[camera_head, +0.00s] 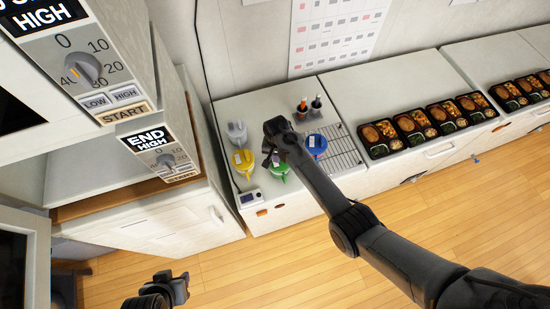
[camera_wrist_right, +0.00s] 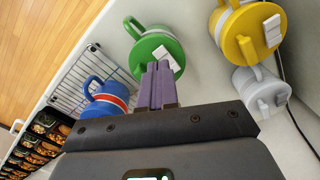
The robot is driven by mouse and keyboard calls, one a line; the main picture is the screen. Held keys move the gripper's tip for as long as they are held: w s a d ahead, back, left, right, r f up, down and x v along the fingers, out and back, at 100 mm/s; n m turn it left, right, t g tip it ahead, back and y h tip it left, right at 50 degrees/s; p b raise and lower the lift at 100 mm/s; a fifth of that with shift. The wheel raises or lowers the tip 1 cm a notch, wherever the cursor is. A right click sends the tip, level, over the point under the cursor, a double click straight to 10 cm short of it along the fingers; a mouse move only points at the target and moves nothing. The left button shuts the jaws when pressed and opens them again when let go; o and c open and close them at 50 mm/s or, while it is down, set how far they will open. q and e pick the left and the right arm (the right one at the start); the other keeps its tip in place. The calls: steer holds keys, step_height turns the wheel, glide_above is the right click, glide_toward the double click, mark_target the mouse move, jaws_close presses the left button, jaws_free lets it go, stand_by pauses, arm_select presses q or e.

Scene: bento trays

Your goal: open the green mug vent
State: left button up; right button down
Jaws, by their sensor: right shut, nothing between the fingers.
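The green mug (camera_head: 281,173) stands on the counter, partly covered by my right gripper (camera_head: 272,157) in the head view. In the right wrist view the green mug (camera_wrist_right: 148,47) shows its lid with a white vent piece (camera_wrist_right: 167,56) on top. My right gripper (camera_wrist_right: 157,66) is shut and empty, its purple fingers pressed together. The fingertips are at the near edge of the lid, close beside the vent; I cannot tell whether they touch it. My left gripper (camera_head: 177,289) is low in the head view, away from the counter, its jaws unclear.
A yellow mug (camera_head: 243,161), a grey mug (camera_head: 236,132) and a blue mug (camera_head: 316,145) stand around the green one. A wire rack (camera_head: 345,152), two small bottles (camera_head: 309,106) and a small display box (camera_head: 250,199) are nearby. Several bento trays (camera_head: 386,139) sit farther right.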

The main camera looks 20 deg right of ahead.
mark_target(276, 165)
step_height(276, 165, up, 3)
steer(key=shift+r+p, duration=0.1)
steer(key=shift+p, duration=1.05)
